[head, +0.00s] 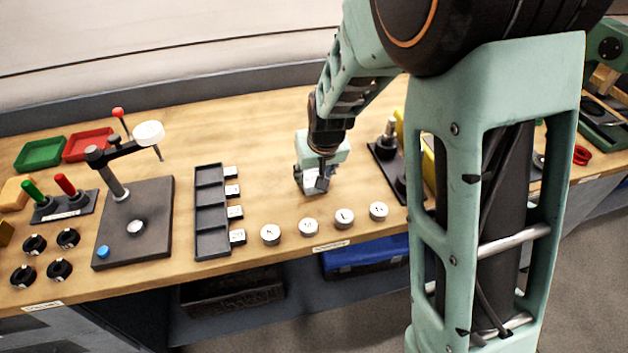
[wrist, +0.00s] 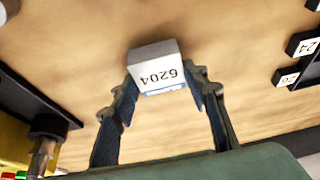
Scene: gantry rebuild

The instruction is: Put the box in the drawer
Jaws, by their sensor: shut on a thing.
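The box is a small white and grey carton (wrist: 157,68) marked 6204, with a blue band on its label. In the wrist view it sits between the two fingertips of my gripper (wrist: 163,82), which is shut on it. In the head view my gripper (head: 318,182) points down over the middle of the bench, right of the black slotted tray. No open drawer shows clearly. A blue container (head: 366,254) is partly visible below the bench's front edge; I cannot tell whether it is a drawer.
The black slotted tray (head: 207,216) with white labels is left of my gripper. Several round silver weights (head: 308,228) line the front edge. A black fixture (head: 387,160) is close on the right. A dark bin (head: 232,294) sits below.

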